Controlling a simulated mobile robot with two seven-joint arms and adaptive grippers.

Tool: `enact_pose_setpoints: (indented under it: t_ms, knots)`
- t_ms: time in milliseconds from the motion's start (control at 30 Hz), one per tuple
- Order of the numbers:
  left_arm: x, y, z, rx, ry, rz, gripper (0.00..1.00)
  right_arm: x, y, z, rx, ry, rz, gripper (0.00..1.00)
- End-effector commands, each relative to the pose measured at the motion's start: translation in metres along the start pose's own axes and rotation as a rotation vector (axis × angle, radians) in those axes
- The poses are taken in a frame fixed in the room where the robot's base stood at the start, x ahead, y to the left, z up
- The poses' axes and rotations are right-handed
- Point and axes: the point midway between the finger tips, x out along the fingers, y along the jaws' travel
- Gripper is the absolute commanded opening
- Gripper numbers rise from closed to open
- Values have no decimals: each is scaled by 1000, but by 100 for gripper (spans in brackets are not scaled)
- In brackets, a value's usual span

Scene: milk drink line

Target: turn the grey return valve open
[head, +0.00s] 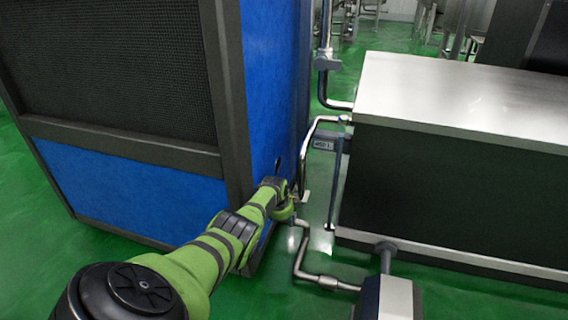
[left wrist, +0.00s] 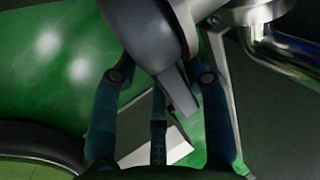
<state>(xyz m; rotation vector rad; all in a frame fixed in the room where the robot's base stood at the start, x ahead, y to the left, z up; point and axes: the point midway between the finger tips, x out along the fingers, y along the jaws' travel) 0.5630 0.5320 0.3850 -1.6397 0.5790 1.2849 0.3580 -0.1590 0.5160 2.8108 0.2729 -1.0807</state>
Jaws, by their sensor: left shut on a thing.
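The grey return valve shows in the left wrist view as a grey rounded body with a flat grey handle (left wrist: 175,88) pointing down between the fingers. My left gripper (left wrist: 160,105) is shut on this handle, with fingers on both sides of it. In the head view my left gripper (head: 287,199) is small, by the lower pipes beside the blue cabinet. There the valve is mostly hidden by the gripper, and I cannot tell the handle's angle. My right gripper is in neither view.
The blue cabinet (head: 275,90) stands close on the left of my left arm. A dark unit with a steel top (head: 450,95) stands on the right. Steel pipes (head: 301,262) run between them. Another grey valve (head: 327,62) sits higher up. Green floor shows in the gap.

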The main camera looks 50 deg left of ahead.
Motion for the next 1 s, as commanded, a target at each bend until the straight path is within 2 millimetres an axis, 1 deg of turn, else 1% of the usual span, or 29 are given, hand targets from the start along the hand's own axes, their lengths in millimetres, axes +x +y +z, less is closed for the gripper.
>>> enact_pose_setpoints:
  t_ms: [367, 400, 433, 833, 1000]
  knots:
    - [-1, -2, -2, -13, 10, -5, 0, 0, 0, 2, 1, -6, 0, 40]
    - [-1, -2, -2, -12, 10, -5, 61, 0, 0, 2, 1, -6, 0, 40]
    - [-1, -2, -2, -12, 9, -5, 66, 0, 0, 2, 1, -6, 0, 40]
    - [-1, -1, 0, -7, 5, -2, 66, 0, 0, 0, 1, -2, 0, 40]
    - [-8, -2, 1, -7, 3, -5, 66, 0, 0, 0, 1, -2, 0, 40]
